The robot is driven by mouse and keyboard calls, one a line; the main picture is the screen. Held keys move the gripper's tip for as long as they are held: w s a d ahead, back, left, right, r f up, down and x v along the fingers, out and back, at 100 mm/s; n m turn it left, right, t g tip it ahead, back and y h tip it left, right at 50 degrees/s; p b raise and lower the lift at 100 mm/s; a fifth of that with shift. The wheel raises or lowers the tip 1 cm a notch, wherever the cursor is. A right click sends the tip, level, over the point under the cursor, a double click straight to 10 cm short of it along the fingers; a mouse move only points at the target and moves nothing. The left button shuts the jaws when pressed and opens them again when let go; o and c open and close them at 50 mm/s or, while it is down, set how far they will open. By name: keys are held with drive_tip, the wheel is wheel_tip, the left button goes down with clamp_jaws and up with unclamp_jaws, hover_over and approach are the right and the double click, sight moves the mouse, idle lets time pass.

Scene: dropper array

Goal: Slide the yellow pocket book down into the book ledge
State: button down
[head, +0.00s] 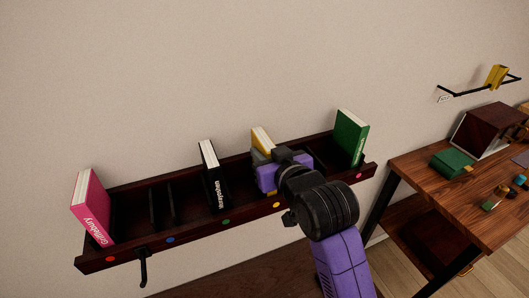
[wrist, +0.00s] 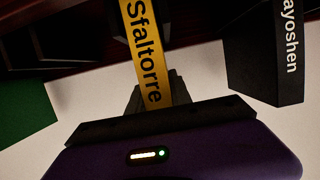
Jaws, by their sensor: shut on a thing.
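The yellow pocket book (head: 262,139) stands at the dark wooden book ledge (head: 185,239), right of the black book. In the wrist view its yellow spine (wrist: 145,50) reads "Sfaltorre" and runs from my jaws toward the dark ledge. My purple gripper (head: 262,158) is shut on this book near its top. My gripper hides the book's lower part in the head view, so I cannot tell how deep it sits. A yellow dot (head: 277,205) marks the ledge front just below my gripper.
In the ledge stand a pink book (head: 91,208) at the left end, a black book (head: 212,176) near the middle and a green book (head: 351,138) at the right end. Dark dividers separate slots. A wooden desk (head: 440,190) and a wall rail (head: 470,92) are at right.

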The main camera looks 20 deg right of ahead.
drive_tip(key=shift+r, duration=0.1)
drive_tip(key=c, duration=1.1)
unclamp_jaws()
drive_tip(key=b+v, duration=0.1)
drive_tip(key=v, duration=0.6)
drive_tip(key=shift+s+r, duration=0.2)
drive_tip(key=shift+s, duration=0.15)
